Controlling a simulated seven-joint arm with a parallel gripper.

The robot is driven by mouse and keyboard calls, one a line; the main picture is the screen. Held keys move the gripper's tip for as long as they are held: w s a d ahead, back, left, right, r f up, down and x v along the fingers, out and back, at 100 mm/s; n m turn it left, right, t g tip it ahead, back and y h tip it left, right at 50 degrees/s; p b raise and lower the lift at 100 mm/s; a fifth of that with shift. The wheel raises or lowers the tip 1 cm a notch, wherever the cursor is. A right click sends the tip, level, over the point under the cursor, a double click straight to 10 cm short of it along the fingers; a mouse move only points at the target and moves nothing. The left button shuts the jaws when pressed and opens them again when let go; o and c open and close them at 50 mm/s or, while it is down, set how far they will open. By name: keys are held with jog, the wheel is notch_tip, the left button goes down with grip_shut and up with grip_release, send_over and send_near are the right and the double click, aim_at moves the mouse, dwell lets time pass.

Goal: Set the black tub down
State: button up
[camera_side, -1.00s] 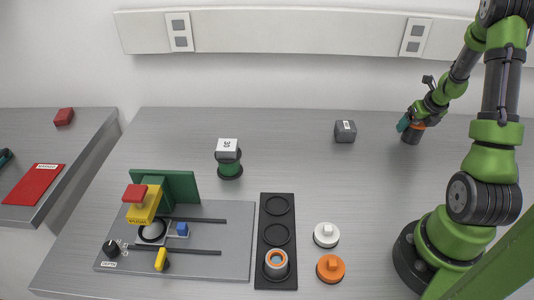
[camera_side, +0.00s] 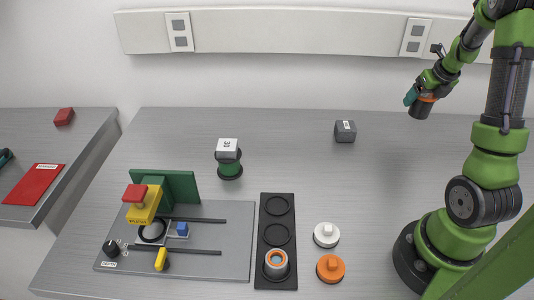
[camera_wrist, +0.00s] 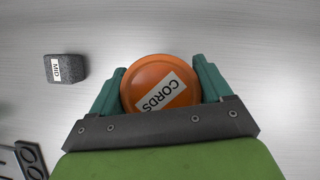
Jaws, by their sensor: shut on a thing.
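The black tub (camera_side: 420,110) is in the air at the back right of the bench in the side view, slightly tilted, with its orange lid upward. In the wrist view its orange lid (camera_wrist: 150,75) carries a white label reading CORDS and hides the tub's body. My gripper (camera_wrist: 160,68) is shut on the tub, with a teal finger on each side of it. In the side view my gripper (camera_side: 412,95) is above the bench top (camera_side: 385,165), and the tub does not touch it.
A dark grey block marked MID (camera_side: 345,132) stands left of the tub. A white lid (camera_side: 326,235), an orange lid (camera_side: 330,268) and a black tray (camera_side: 277,215) are nearer the front. The bench between the block and my arm is clear.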

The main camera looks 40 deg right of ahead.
jog(key=w+a+n, duration=0.1)
jog(key=w+a, duration=0.2)
jog(key=a, duration=0.2)
jog(key=w+a+n+y, duration=0.1)
jog(key=w+a+n, duration=0.1)
jog(key=w+a, duration=0.2)
jog(key=w+a+n+y, duration=0.1)
jog(key=w+a, duration=0.3)
jog(key=a, duration=0.1)
jog(key=shift+w+a+f+t, duration=0.15)
jog(key=shift+a+f+t, duration=0.15)
jog(key=shift+f+t, duration=0.1)
jog(key=w+a+f+n+y, duration=0.1)
jog(key=a+f+n, duration=0.1)
jog(key=a, duration=0.7)
jog(key=w+a+f+n+y, duration=0.1)
jog(key=a+f+n, duration=0.15)
jog(key=a, duration=0.65)
jog(key=w+d, duration=0.1)
jog(key=w, duration=0.9)
jog(key=w+d, duration=0.1)
jog(key=w, duration=0.5)
jog(key=shift+d+f, duration=0.25)
jog(key=shift+d, duration=0.1)
jog(key=shift+f, duration=1.7)
jog(key=shift+f, duration=0.15)
jog(key=o, duration=1)
